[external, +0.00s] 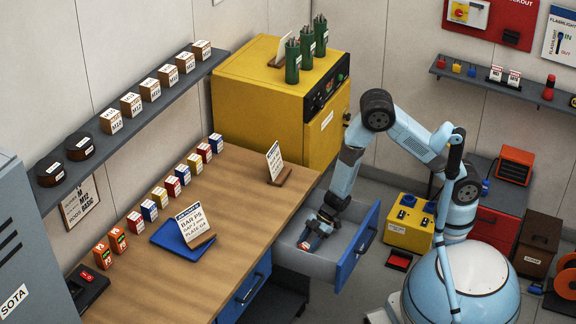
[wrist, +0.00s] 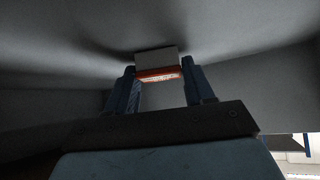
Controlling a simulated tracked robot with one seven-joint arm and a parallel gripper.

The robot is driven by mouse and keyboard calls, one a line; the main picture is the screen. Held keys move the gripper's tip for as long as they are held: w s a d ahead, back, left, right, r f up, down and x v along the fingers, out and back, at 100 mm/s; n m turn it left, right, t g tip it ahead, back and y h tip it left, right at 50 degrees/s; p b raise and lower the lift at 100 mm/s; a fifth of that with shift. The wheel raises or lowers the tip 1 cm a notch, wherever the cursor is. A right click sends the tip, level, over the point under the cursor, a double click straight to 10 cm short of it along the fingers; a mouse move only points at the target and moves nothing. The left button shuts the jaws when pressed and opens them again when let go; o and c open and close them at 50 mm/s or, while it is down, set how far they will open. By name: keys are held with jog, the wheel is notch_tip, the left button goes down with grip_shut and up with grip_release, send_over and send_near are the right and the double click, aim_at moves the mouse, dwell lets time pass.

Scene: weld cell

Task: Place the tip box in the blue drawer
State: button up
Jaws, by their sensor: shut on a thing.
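The blue drawer (external: 358,246) is pulled out from the bench, with its grey interior showing. My gripper (external: 312,238) reaches down inside it, fingers pointing at the drawer floor. It is shut on the tip box (external: 309,245), a small box with red-orange and white faces, mostly hidden by the fingers. In the wrist view the tip box (wrist: 157,64) sits between the two fingertips, its pale face and red-orange edge visible, close to the grey drawer surface. I cannot tell whether it touches the floor.
The wooden bench (external: 235,193) carries a row of small boxes, a blue tray (external: 178,243) with a sign, and a card stand (external: 275,165). A yellow cabinet (external: 270,105) stands behind the drawer. The drawer's side walls are close around my gripper.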

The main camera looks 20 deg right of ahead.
jog(key=o, duration=1.1)
jog(key=shift+c, duration=0.2)
jog(key=v, duration=1.2)
jog(key=shift+r, duration=0.1)
